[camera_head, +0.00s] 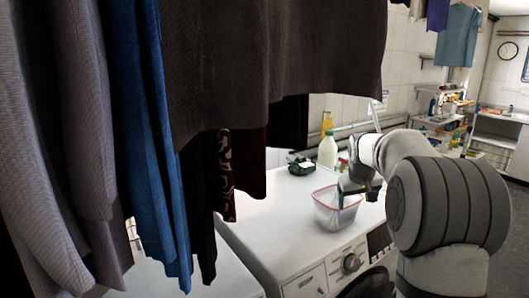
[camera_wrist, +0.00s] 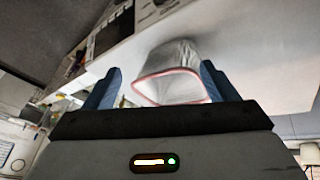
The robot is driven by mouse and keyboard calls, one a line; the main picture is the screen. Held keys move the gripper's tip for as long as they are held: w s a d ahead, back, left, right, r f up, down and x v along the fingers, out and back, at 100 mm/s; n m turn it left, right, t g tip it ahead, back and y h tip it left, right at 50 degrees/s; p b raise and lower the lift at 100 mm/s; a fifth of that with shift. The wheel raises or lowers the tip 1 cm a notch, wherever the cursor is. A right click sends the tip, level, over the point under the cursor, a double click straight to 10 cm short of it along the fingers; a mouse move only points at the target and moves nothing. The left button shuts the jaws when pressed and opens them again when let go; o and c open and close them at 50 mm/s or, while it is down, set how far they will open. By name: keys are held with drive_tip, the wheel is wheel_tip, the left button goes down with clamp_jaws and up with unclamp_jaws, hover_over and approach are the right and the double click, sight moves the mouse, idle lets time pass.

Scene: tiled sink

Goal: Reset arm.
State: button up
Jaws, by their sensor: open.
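My gripper (camera_head: 348,186) is at the end of my arm, low over the washing machine's top, beside or above a clear plastic container (camera_head: 326,216) with a pink rim. In the wrist view, my gripper (camera_wrist: 160,70) shows two blue fingers spread apart. The container (camera_wrist: 172,62) appears in the gap between them, beyond the black gripper body. I cannot tell whether a finger touches it. In the head view, my gripper hides part of the container's far right side.
The container stands on a white washing machine (camera_head: 276,225). Behind it are a white bottle (camera_head: 327,151), a yellow bottle (camera_head: 327,123) and a dark green item (camera_head: 301,167). Hanging clothes (camera_head: 265,60) fill the left and upper middle. Shelves (camera_head: 446,115) stand at the back right.

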drive_tip(key=s+a+r+y, duration=0.1)
drive_tip(key=s+a, duration=0.3)
drive_tip(key=s, duration=0.7)
drive_tip(key=s+a, duration=0.4)
drive_tip(key=s, duration=0.6)
drive_tip(key=s+a+f, duration=0.2)
drive_tip(key=s+f, duration=0.1)
drive_tip(key=s, duration=0.5)
drive_tip(key=s+a+f+g, duration=0.1)
drive_tip(key=s+a+f, duration=0.1)
drive_tip(key=s, duration=0.6)
drive_tip(key=shift+s+a+f+m+y, duration=0.2)
drive_tip(key=shift+s+f+m+y, duration=0.1)
drive_tip(key=shift+f+y, duration=0.1)
